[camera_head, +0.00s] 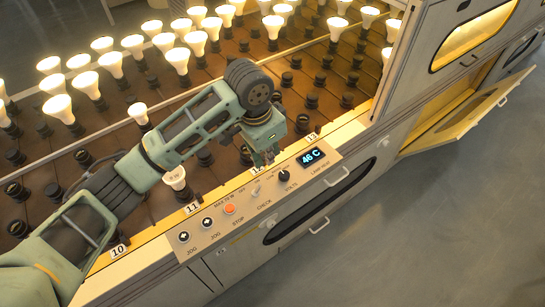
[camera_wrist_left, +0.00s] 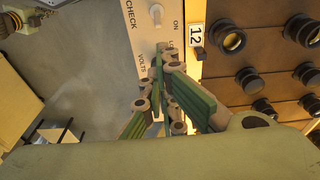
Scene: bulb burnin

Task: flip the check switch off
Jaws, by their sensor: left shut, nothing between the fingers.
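The check switch (camera_head: 256,193) is a small pale lever on the cream control panel (camera_head: 196,262), above the CHECK label. In the left wrist view the switch (camera_wrist_left: 156,14) is a white lever at the top edge, beside the word ON; I cannot tell for sure which way it is set. My left gripper (camera_head: 264,160) is shut and empty, pointing down over the panel's back edge, near the VOLTS knob (camera_head: 284,176). In the left wrist view the gripper's fingertips (camera_wrist_left: 166,52) are just below the switch, with a gap between them. My right gripper is not in view.
An orange stop button (camera_head: 229,208) and two jog buttons (camera_head: 207,222) line the panel left of the switch. A display (camera_head: 312,157) reads 46 C. Behind is a rack of sockets with several lit bulbs (camera_head: 178,58). Drawer handles stick out in front; the grey floor (camera_head: 430,220) is clear.

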